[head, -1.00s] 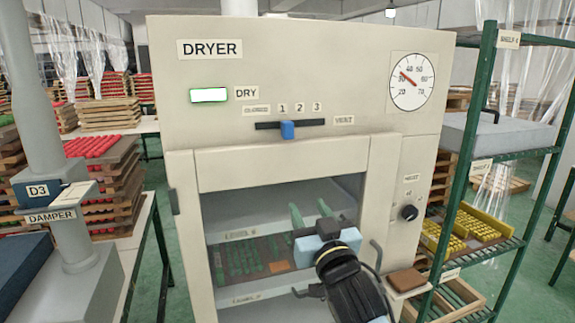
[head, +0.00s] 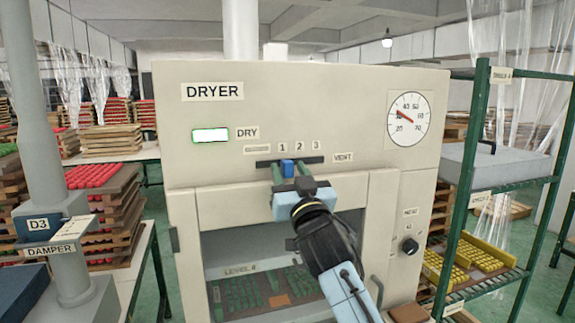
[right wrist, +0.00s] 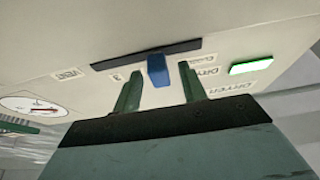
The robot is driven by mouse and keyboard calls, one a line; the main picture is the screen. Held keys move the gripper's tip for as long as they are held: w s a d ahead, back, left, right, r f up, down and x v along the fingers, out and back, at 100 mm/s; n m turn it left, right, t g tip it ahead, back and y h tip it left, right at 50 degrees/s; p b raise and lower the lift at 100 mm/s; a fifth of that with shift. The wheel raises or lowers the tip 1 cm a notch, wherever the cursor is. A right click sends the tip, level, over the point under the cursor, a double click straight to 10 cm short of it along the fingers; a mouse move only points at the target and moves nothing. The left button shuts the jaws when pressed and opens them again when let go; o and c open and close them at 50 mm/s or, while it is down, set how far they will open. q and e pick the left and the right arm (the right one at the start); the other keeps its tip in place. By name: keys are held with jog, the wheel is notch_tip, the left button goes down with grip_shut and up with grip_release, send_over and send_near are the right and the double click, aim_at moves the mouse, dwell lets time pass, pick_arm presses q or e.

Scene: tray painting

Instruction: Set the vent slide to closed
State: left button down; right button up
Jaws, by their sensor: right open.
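The vent slide is a dark horizontal slot (head: 315,160) on the cream dryer front, with a blue knob (head: 287,168). The knob stands near the mark 1, left of the marks 2 and 3. A small label (head: 259,149), too blurred to read, sits left of the marks, and a VENT label (head: 343,158) is at the right end. My right gripper (head: 289,173) is open, with its green fingers on either side of the knob. In the right wrist view, the knob (right wrist: 158,69) shows between the spread fingers (right wrist: 160,88), with gaps on both sides. My left gripper is out of view.
The dryer's open chamber (head: 225,245) with a loaded tray lies below the slide. A lit DRY lamp (head: 210,135) and a dial gauge (head: 408,118) flank the slide. A green shelf rack (head: 470,140) stands at the right.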

jog(key=shift+x, duration=1.05)
grip_shut()
